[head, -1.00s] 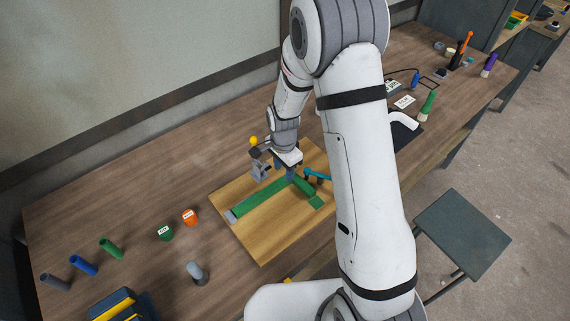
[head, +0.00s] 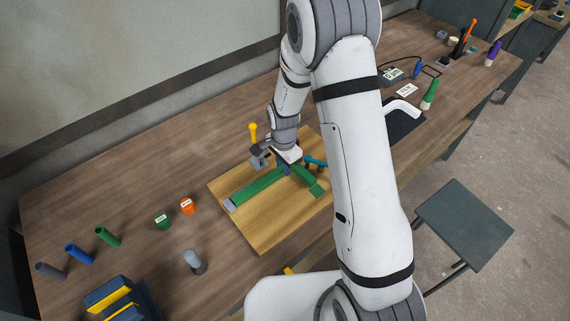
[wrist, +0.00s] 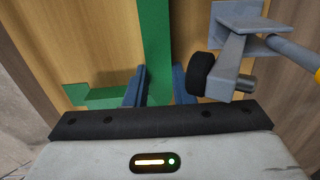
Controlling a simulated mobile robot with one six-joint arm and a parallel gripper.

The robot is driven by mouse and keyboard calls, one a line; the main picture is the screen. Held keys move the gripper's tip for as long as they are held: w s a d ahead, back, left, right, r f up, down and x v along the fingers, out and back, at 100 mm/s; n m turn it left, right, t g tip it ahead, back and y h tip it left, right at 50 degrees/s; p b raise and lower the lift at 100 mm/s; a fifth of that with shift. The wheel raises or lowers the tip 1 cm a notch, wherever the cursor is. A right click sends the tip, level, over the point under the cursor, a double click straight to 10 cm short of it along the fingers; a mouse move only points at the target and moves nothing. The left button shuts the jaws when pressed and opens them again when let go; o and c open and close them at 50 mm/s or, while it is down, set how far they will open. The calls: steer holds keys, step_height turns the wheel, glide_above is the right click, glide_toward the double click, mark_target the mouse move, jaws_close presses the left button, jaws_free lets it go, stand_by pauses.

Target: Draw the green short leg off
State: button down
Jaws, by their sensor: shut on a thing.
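A green frame lies on a wooden board (head: 258,226). Its longer green leg (head: 255,186) runs toward a grey end block (head: 230,205), and a shorter green piece (head: 309,183) goes off toward the lower right. My gripper (head: 286,169) is low at the corner where they meet. In the wrist view, my gripper (wrist: 159,88) has its blue-grey fingers shut on both sides of a green leg (wrist: 156,40). I cannot tell whether this is the short leg. The shorter green piece (wrist: 103,98) shows left of the fingers. The joint is hidden by my gripper.
A grey clamp (wrist: 231,62) with a black roller stands close right of my fingers; its yellow handle (head: 253,133) points up. A teal clamp (head: 315,162) is on the other side.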

steer(key=shift+r, duration=0.15)
steer(key=shift+r+p, duration=1.65)
steer(key=shift+r, duration=1.5)
steer(key=shift+w, duration=0.1)
